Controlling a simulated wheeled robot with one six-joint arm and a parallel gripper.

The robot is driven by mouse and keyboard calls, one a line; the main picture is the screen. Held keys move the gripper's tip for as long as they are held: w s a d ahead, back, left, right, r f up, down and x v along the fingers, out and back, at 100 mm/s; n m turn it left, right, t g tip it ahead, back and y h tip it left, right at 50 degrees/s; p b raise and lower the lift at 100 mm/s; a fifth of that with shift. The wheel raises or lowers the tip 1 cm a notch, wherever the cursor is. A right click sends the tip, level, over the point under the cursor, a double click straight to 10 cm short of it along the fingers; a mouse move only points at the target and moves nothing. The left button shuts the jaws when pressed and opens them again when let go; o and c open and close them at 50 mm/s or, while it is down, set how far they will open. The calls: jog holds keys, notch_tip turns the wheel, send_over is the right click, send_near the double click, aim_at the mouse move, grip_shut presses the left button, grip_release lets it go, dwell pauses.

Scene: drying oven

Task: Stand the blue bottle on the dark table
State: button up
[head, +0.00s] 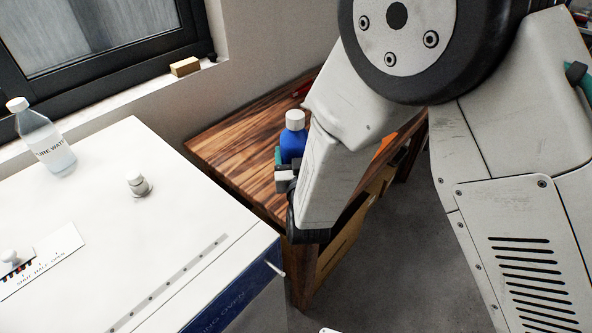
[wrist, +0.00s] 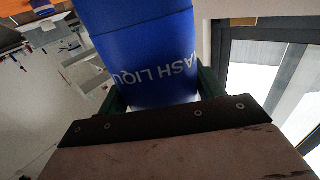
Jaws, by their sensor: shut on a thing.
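The blue bottle (head: 292,144) has a white cap and shows in the head view just left of my forearm, upright or nearly so. My gripper (head: 284,172) is shut on it, partly hidden by my arm. In the wrist view the blue bottle (wrist: 145,60) fills the upper middle, with white lettering, between the green fingers of my gripper (wrist: 158,95). The dark table (head: 235,143) is brown striped wood and lies behind and around the bottle in the head view. The bottle's base is hidden, so I cannot tell whether it touches the table.
A white drying oven (head: 150,235) stands at the left front, with a clear water bottle (head: 45,140) and a small knob-like piece (head: 138,185) on top. A window ledge (head: 120,92) holds a wooden block (head: 185,66). The table's left part is clear. An orange thing (head: 385,145) shows behind my arm.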

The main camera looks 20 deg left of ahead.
jog(key=shift+f, duration=2.15)
jog(key=shift+f, duration=0.15)
jog(key=o, duration=1.5)
jog(key=shift+c, duration=0.2)
jog(key=shift+s, duration=0.2)
jog(key=v, duration=1.1)
jog(key=shift+s+d, duration=0.25)
